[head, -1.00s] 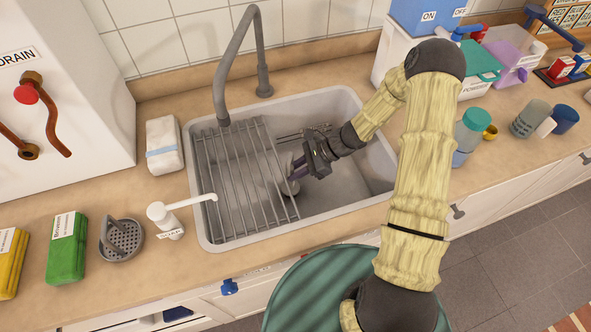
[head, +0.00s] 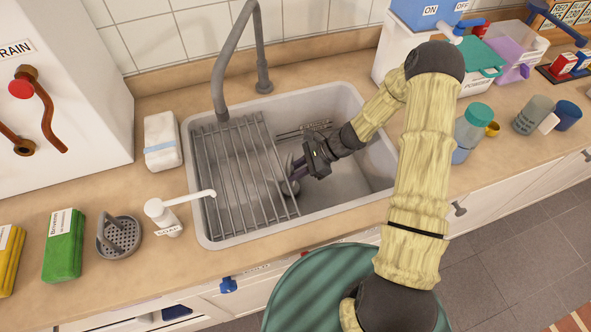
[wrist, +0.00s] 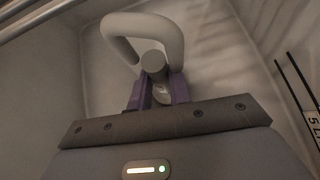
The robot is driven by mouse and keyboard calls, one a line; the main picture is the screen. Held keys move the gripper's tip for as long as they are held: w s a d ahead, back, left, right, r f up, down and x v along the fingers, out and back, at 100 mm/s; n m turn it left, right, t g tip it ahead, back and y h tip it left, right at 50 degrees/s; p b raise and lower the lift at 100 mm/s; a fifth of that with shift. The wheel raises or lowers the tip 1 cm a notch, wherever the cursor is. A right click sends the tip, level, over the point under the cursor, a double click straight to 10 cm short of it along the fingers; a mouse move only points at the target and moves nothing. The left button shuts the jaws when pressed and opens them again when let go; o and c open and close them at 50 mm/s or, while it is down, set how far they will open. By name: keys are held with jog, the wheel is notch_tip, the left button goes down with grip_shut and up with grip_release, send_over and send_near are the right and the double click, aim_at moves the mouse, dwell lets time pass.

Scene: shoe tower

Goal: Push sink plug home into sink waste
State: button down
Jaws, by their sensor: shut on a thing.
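The sink plug shows in the wrist view as a pale grey looped handle (wrist: 175,35) with a darker round end between my fingers. In the head view the grey plug (head: 289,187) is a small rounded shape low in the sink, mostly behind my fingers. My gripper (head: 295,172) reaches down into the sink from the right. Its purple fingers (wrist: 158,92) are shut on the plug. The sink waste is hidden; I cannot tell how the plug sits relative to it.
A wire rack (head: 240,170) covers the left part of the grey sink (head: 345,203), close beside my gripper. A grey tap (head: 218,95) arches over the back. A white dispenser (head: 165,212) and a perforated strainer (head: 120,238) stand left of the sink. The sink's right part is free.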

jog(key=shift+f+b, duration=0.3)
jog(key=shift+f, duration=0.25)
jog(key=c, duration=1.2)
grip_release()
jog(key=v, duration=1.7)
jog(key=shift+d+b, duration=0.15)
jog(key=shift+b, duration=0.15)
jog(key=shift+r, duration=0.15)
